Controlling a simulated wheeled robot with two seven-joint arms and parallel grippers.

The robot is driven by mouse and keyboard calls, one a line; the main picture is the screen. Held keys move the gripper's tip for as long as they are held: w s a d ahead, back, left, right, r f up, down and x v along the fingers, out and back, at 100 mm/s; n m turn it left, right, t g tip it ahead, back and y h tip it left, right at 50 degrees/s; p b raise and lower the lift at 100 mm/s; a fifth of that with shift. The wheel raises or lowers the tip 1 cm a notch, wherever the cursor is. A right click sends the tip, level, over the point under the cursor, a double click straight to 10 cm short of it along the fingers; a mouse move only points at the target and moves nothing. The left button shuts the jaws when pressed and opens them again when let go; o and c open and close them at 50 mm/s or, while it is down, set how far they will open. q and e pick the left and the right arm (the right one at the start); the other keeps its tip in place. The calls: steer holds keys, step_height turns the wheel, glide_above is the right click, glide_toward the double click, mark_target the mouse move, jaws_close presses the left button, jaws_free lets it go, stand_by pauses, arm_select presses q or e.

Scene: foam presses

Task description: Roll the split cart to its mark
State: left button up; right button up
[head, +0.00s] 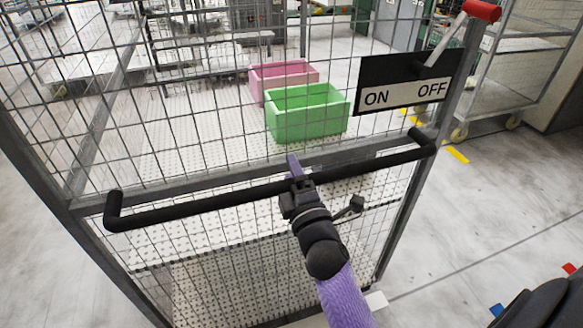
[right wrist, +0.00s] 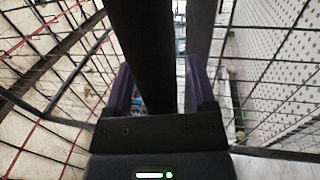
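The cart is a grey-framed wire-mesh cage (head: 75,190) close in front of me, with white perforated decks and a black push handle (head: 210,201) across its near side. My right gripper (head: 297,178) is at the middle of this handle. In the right wrist view, the dark bar (right wrist: 150,50) runs between the two purple fingers (right wrist: 160,88). A gap shows between the bar and the right-hand finger, so the fingers are around the bar without a visible clamp. My left gripper is out of view. Yellow floor marks (head: 457,154) lie right of the cart; I cannot tell whether they are its mark.
A green bin (head: 307,121) and a pink bin (head: 270,73) show through the mesh. An ON/OFF plate (head: 405,92) with a red-ended lever (head: 481,11) is at the cart's top right. Another mesh cart (head: 530,70) stands behind right.

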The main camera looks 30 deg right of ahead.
jaws_close()
steer(key=shift+f, duration=0.1)
stand_by(1.1)
